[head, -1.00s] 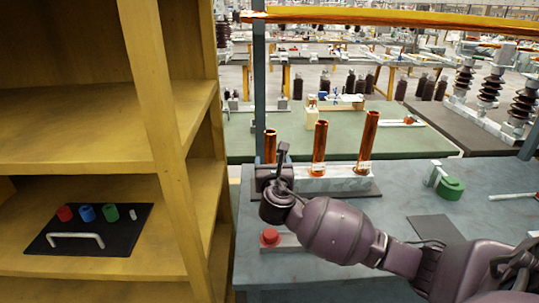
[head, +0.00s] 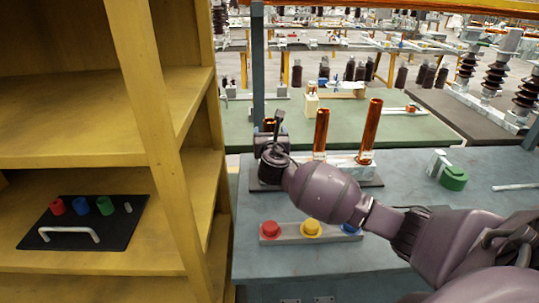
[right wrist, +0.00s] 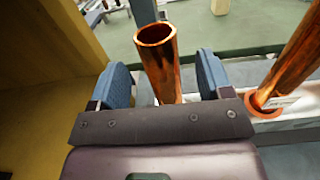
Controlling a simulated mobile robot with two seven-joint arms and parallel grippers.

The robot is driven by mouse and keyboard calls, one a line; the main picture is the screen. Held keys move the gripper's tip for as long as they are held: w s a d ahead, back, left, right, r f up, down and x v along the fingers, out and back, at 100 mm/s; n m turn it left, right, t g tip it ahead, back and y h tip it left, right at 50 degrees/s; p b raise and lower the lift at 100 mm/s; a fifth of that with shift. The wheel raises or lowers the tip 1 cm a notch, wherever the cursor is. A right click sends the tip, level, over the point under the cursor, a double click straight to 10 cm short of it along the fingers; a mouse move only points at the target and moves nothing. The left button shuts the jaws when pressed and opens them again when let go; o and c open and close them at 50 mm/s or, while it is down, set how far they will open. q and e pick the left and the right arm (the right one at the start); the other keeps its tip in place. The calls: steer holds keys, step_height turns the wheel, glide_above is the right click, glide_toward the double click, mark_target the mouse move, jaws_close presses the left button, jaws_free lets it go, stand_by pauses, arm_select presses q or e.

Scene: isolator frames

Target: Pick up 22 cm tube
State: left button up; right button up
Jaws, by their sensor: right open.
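Three copper tubes stand upright in a pale rack (head: 345,170) on the blue-grey table. The left one (head: 268,125) is shortest and mostly hidden by my right gripper, the middle one (head: 321,130) is taller, and the right one (head: 370,130) is tallest. The tube labels are too small to read. My right gripper (head: 272,138) is at the left tube. In the right wrist view, the right gripper (right wrist: 163,78) is open, with one copper tube (right wrist: 160,65) between its blue fingers and visible gaps beside it. My left gripper is out of view.
A yellow shelf (head: 150,90) stands close on the left. A strip with red (head: 270,229), yellow (head: 310,228) and blue buttons lies in front of the rack. A green piece (head: 454,178) sits on the right. A second copper tube (right wrist: 292,65) stands right in the wrist view.

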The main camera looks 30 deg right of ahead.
steer(key=shift+x, duration=1.75)
jaws_close()
steer(key=shift+r, duration=0.15)
